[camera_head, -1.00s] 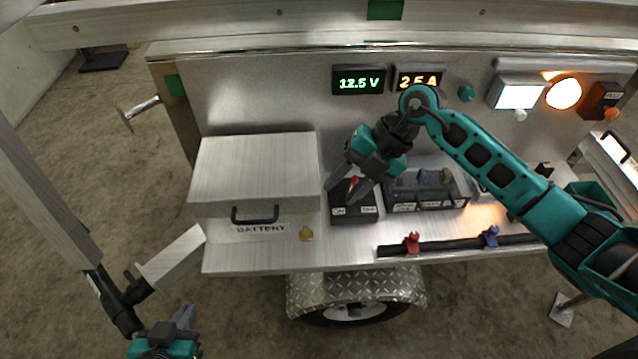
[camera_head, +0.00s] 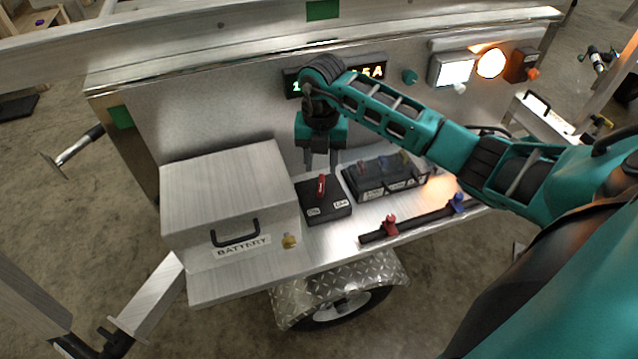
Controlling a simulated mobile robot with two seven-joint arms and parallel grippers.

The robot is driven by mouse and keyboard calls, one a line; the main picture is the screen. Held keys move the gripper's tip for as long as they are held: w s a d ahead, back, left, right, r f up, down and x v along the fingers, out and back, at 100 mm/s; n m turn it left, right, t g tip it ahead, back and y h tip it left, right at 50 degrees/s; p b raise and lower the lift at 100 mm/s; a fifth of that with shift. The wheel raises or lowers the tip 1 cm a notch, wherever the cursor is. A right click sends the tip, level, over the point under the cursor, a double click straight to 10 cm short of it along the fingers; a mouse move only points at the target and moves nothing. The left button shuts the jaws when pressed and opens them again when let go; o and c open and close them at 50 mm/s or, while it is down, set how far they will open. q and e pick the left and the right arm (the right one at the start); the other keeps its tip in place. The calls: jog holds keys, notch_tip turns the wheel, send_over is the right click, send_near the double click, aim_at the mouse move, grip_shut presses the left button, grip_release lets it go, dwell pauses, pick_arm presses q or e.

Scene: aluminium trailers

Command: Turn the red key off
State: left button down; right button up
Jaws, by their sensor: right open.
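The red key (camera_head: 321,186) stands on top of a black switch box (camera_head: 328,211) on the trailer's metal shelf. Two small white labels are on the box, too small to read surely. My right gripper (camera_head: 321,163) points down just behind and above the key, as seen from the head. Its dark fingers are apart and nothing shows between them. The key looks clear of the fingers, though the exact gap is hard to judge. My left gripper is out of view.
A metal battery box (camera_head: 225,190) with a black handle stands left of the switch box. A clear-covered fuse block (camera_head: 385,178) is close on its right. A black bar (camera_head: 420,224) with red and blue clamps runs along the front edge. A lit white panel (camera_head: 455,71) is on the back wall.

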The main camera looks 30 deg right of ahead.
aim_at(320, 188)
notch_tip(320, 188, down, 8)
jog(key=shift+r, duration=0.15)
jog(key=shift+c, duration=0.2)
grip_shut()
